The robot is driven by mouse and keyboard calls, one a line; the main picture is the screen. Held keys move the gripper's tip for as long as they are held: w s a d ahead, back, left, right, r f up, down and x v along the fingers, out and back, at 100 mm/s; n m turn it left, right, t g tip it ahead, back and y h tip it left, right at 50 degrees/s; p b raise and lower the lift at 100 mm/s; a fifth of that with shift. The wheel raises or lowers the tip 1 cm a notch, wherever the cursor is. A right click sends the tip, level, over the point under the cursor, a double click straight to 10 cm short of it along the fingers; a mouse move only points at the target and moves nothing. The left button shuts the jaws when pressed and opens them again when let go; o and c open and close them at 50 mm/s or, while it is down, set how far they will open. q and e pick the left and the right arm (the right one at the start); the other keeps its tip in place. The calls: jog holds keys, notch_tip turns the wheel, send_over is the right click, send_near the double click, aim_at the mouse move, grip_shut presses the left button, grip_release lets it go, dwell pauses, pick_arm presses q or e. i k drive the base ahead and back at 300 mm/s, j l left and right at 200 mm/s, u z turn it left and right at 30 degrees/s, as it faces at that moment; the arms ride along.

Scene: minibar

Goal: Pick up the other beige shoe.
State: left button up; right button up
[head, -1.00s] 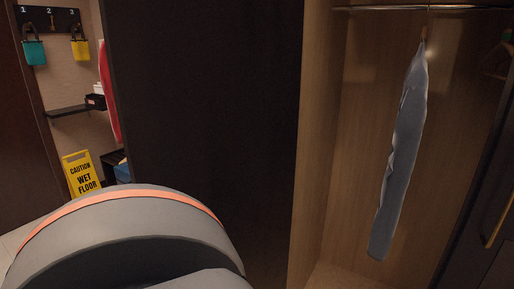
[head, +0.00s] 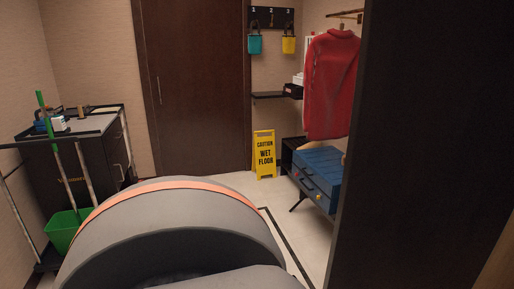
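No beige shoe can be made out in the head view. Neither of my grippers is in view. A large grey rounded part of my own body with an orange stripe fills the lower middle and hides the floor behind it.
A dark panel (head: 425,140) stands close on the right. A yellow wet floor sign (head: 264,155) stands near a blue case (head: 318,175) and a hanging red garment (head: 332,85). A cleaning cart (head: 75,160) with a green bucket (head: 66,230) is left. Tiled floor (head: 235,184) shows between.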

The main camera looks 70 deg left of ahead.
aim_at(314, 143)
jog(key=i+j+u, duration=0.1)
jog(key=u, duration=1.85)
jog(key=k+u, duration=0.1)
jog(key=k, duration=0.5)
jog(key=j+u, duration=0.15)
jog(key=u, duration=0.3)
jog(key=i+j+u, duration=0.1)
jog(key=u, duration=0.4)
jog(key=i+j, duration=0.15)
jog(key=i, duration=0.55)
jog(key=i+j, duration=0.15)
jog(key=i, duration=0.55)
jog(key=i+z, duration=0.4)
jog(key=i, duration=0.25)
jog(key=i+j+z, duration=0.15)
jog(key=i+z, duration=0.25)
jog(key=i, duration=0.95)
jog(key=i+l, duration=0.15)
jog(key=i, duration=0.55)
jog(key=i+j+u, duration=0.1)
jog(key=i, duration=1.35)
